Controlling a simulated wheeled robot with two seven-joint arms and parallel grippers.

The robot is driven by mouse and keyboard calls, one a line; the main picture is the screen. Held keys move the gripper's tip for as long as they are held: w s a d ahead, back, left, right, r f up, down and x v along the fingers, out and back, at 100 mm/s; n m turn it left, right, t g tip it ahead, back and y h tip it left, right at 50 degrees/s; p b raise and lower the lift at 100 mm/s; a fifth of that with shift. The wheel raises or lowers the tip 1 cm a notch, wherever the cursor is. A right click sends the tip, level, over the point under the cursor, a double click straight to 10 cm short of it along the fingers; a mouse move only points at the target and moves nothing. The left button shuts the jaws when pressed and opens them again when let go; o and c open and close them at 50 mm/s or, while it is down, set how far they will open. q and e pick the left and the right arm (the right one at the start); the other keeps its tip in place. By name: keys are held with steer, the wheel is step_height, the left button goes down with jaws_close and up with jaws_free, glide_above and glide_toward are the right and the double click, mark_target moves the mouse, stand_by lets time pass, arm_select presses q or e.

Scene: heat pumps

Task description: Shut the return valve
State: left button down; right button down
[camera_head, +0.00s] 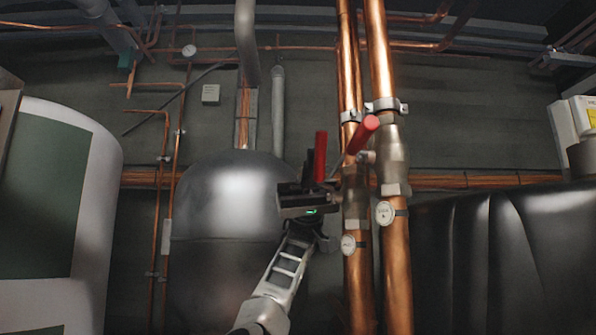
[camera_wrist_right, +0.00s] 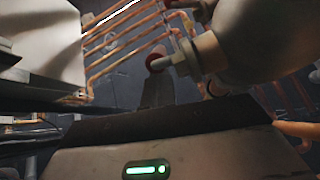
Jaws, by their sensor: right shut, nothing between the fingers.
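Two copper pipes stand side by side in the head view, each with a grey metal valve and a red lever. The left pipe's lever (camera_head: 320,157) points straight up. Each pipe has a round tag, too small to read, so I cannot tell which valve is the return. My right gripper (camera_head: 307,178) is shut and empty beside the left lever; contact is unclear. The right wrist view shows a red lever end (camera_wrist_right: 155,62) near a large metal valve part (camera_wrist_right: 265,35).
A rounded grey tank (camera_head: 225,200) stands behind my right arm. A white and green unit (camera_head: 60,190) is at the left, and a dark ribbed tank (camera_head: 500,250) is right of the pipes. Thin copper pipes (camera_head: 160,200) run along the wall.

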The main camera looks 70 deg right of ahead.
steer(key=shift+s+f, duration=0.1)
stand_by(0.3)
steer(key=v, duration=0.7)
steer(key=shift+d, duration=0.2)
stand_by(0.4)
